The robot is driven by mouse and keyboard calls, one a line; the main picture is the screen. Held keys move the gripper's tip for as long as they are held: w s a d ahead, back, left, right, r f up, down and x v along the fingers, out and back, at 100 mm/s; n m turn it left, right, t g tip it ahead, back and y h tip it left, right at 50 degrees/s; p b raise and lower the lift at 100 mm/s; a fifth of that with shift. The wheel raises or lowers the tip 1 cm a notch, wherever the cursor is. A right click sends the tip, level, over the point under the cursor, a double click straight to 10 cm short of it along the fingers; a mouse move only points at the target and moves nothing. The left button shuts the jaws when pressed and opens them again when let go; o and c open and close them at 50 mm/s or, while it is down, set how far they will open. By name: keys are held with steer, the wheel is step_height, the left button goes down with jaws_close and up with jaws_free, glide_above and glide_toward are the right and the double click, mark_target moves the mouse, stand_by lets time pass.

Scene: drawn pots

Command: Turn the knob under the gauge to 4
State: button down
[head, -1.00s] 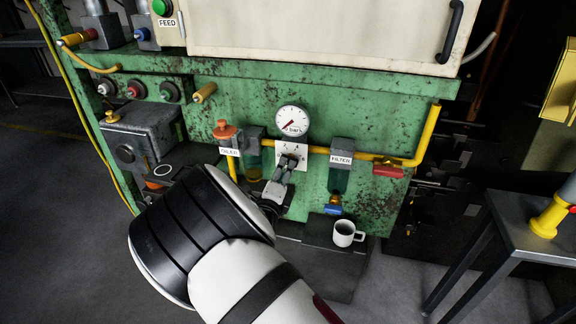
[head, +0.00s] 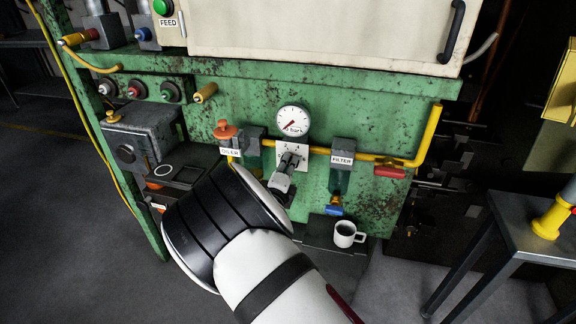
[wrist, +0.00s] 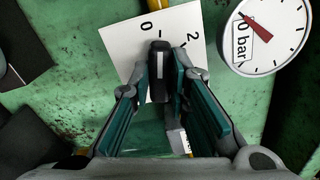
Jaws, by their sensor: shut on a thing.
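The gauge (head: 293,121) is a round white dial with a red needle, marked bar, on the green panel; it also shows at the upper right of the wrist view (wrist: 265,38). Below it is a white scale plate (wrist: 117,40), on which 0 and 2 are readable; the other marks are hidden. The knob (wrist: 159,62) is black with a white line, which points up in the wrist view, between 0 and 2 and nearer 0. My gripper (wrist: 160,75) is shut on the knob, one teal-padded finger on each side. In the head view my gripper (head: 288,168) covers most of the knob.
A filter (head: 341,172) with a blue valve is right of the knob, an oiler (head: 238,152) with an orange cap left of it. A yellow pipe (head: 385,158) runs across. A white mug (head: 345,235) stands on the ledge below.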

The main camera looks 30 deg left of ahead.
steer(key=m+b, duration=0.1)
steer(key=m, duration=0.3)
steer(key=shift+m, duration=0.4)
steer(key=m+b, duration=0.3)
steer(key=m, duration=0.2)
steer(key=m+b, duration=0.9)
steer(key=shift+m, duration=0.4)
stand_by(0.3)
steer(key=c, duration=1.5)
jaws_free()
